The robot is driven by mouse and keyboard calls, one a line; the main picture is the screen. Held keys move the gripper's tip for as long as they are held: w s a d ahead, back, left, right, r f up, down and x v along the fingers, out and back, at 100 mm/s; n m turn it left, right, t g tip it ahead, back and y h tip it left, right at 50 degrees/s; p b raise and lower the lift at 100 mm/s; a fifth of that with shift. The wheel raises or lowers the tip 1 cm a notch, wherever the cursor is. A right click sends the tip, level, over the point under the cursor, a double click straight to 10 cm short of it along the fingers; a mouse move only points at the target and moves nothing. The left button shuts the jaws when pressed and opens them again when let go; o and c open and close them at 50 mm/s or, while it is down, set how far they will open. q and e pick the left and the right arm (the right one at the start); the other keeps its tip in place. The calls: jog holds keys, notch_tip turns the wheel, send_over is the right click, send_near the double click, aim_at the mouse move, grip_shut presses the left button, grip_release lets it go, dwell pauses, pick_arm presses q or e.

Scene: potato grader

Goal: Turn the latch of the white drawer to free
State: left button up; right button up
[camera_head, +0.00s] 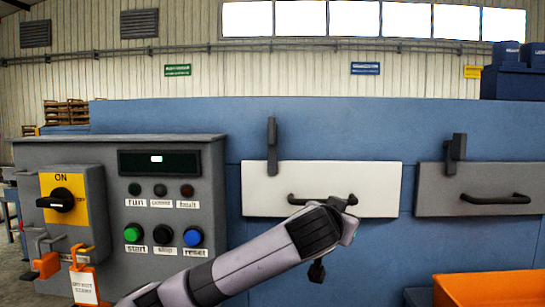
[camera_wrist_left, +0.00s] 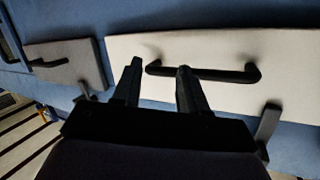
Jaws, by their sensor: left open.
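The white drawer (camera_head: 270,185) is closed flush in the blue machine front. Its dark latch (camera_head: 272,145) stands upright at the top edge, left of the middle, its lower end overlapping the drawer face. The latch also shows at the lower right of the left wrist view (camera_wrist_left: 268,128), where the scene appears upside down. The drawer's black bar handle (camera_wrist_left: 215,74) lies beyond my fingers. My left gripper (camera_wrist_left: 158,70) is open and empty, one finger overlapping the handle in view; contact cannot be told. In the head view my wrist covers part of the handle. My right gripper is out of view.
A grey drawer (camera_head: 432,190) with its own latch (camera_head: 455,150) and handle is to the right. A control panel (camera_head: 120,230) with buttons and a yellow-backed switch is at left. An orange bin (camera_head: 490,289) is at lower right.

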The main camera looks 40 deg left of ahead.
aim_at(271, 122)
pick_arm(q)
jog(key=s+a+r+n+y, duration=0.2)
jog(key=a+r, duration=0.2)
jog(key=r, duration=0.2)
jog(key=s+a+r+n+y, duration=0.2)
jog(key=s+a+r+n, duration=0.1)
jog(key=r, duration=0.3)
jog(key=s+a+r+n+y, duration=0.2)
jog(key=a+r, duration=0.3)
jog(key=r, duration=0.1)
jog(key=shift+s+r+g+y, duration=0.2)
jog(key=shift+r+g+y, duration=0.15)
jog(key=shift+g+y, duration=0.05)
jog(key=shift+a+r+n, duration=0.2)
jog(key=shift+n, duration=0.1)
jog(key=p+x, duration=0.2)
jog(key=x, duration=0.3)
jog(key=shift+w+a+r, duration=0.1)
jog(key=shift+w+a, duration=0.5)
jog(key=shift+w, duration=0.15)
grip_shut()
